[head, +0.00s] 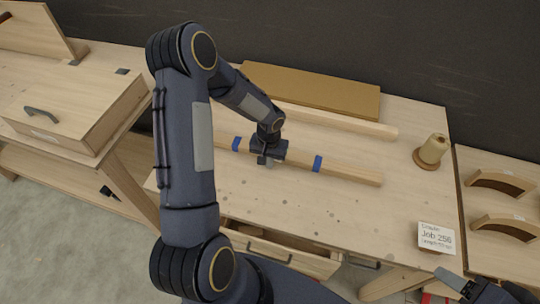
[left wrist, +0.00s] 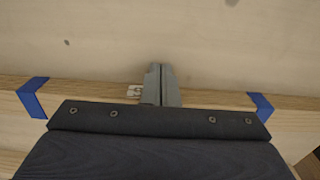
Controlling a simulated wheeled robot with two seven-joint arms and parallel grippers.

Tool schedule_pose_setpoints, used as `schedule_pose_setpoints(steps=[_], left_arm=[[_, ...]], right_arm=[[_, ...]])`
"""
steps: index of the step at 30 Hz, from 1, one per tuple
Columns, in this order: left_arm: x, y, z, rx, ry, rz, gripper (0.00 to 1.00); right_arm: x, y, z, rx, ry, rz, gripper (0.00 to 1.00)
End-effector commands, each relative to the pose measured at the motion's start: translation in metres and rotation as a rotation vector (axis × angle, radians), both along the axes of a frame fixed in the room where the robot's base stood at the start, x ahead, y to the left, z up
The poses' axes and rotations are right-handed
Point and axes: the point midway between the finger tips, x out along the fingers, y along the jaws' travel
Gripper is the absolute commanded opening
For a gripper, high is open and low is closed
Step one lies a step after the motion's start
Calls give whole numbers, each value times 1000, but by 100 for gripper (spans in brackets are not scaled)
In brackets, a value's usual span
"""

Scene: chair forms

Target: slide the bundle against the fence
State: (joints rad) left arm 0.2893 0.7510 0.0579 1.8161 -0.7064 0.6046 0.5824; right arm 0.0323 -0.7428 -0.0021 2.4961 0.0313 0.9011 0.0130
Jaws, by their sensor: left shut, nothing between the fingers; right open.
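The bundle (head: 345,172) is a long, pale wooden bar with two blue tape bands, lying on the workbench. A straight wooden rail, apparently the fence (head: 345,121), runs behind it, with bare bench between them. My left gripper (head: 268,162) is shut and empty at the bundle, between the blue bands, with its tips low on the near side. In the left wrist view the shut fingers (left wrist: 161,84) cross the bundle's edge (left wrist: 215,98); whether they touch it I cannot tell. My right gripper (head: 485,292) is open at the bottom right, partly cut off, away from the bundle.
A brown board (head: 310,90) lies behind the fence. A twine spool (head: 431,151) and a job card (head: 436,238) stand on the right side of the bench (head: 380,215). Curved wooden forms (head: 502,182) are further right. A drawer (head: 290,252) is partly open below.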

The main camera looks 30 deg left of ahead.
Motion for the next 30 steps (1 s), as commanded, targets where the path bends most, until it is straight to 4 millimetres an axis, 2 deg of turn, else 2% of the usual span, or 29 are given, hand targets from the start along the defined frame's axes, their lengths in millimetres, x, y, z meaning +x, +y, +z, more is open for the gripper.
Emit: schedule_pose_setpoints(steps=[4, 17, 20, 30], left_arm=[[8, 2, 1, 0, 1, 0, 0], [15, 4, -2, 1, -1, 0, 0], [32, 8, -4, 3, -3, 1, 0], [114, 27, -6, 3, -2, 1, 0]], right_arm=[[0, 0, 5, 0, 0, 0, 63], [0, 0, 1, 0, 1, 0, 63], [0, 0, -7, 0, 0, 0, 63], [0, 0, -39, 0, 1, 0, 63]])
